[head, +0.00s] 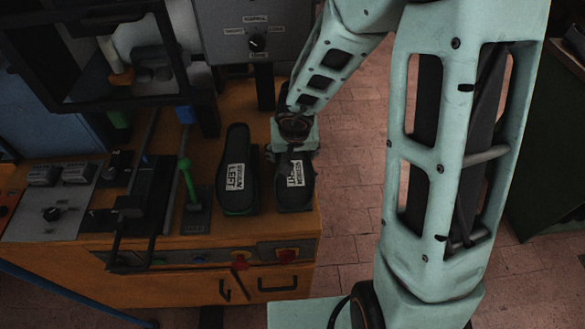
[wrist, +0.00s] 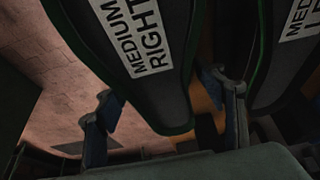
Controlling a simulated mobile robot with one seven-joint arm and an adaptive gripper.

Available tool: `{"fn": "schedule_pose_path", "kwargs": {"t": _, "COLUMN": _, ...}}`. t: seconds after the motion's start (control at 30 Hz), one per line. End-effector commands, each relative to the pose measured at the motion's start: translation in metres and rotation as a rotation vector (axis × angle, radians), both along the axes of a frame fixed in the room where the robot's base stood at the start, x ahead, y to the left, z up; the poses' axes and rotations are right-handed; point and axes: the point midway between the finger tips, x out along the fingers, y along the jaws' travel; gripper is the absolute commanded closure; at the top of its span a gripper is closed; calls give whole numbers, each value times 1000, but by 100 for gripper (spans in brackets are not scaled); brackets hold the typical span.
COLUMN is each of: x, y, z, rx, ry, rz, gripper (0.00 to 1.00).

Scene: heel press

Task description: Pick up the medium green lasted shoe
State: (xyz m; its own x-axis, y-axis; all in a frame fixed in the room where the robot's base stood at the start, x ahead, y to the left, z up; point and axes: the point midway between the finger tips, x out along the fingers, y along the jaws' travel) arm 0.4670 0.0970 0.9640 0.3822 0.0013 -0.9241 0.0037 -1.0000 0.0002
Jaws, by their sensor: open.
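A dark shoe with a green edge and a white label reading "MEDIUM RIGHT" (wrist: 165,85) fills the middle of the wrist view. In the head view this shoe (head: 294,187) stands at the right end of the orange bench, its far part hidden under my gripper (head: 295,152). My gripper (wrist: 162,98) is open, with one finger on each side of the shoe's near end in the wrist view. I cannot tell whether the fingers touch it. A second green-edged shoe, labelled left (head: 236,172), stands close beside it on the left; it also shows at the right of the wrist view (wrist: 288,60).
The orange bench (head: 190,288) carries a green-handled lever (head: 188,180), a dark fixture with rails (head: 135,205) and a grey control panel (head: 52,205). A grey machine box with a knob (head: 255,40) rises behind. Brick floor (head: 348,180) lies clear to the right.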

Motion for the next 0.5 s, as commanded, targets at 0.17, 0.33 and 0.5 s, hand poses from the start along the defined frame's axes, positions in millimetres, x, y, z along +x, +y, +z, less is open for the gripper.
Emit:
{"fn": "schedule_pose_path", "kwargs": {"t": 0.17, "x": 8, "y": 0, "z": -21, "rx": 0, "ry": 0, "rz": 1, "gripper": 36}}
{"fn": "schedule_pose_path", "kwargs": {"t": 0.33, "x": 8, "y": 0, "z": -20, "rx": 0, "ry": 0, "rz": 0, "gripper": 36}}
{"fn": "schedule_pose_path", "kwargs": {"t": 0.5, "x": 8, "y": 0, "z": -20, "rx": 0, "ry": 0, "rz": 0, "gripper": 45}}
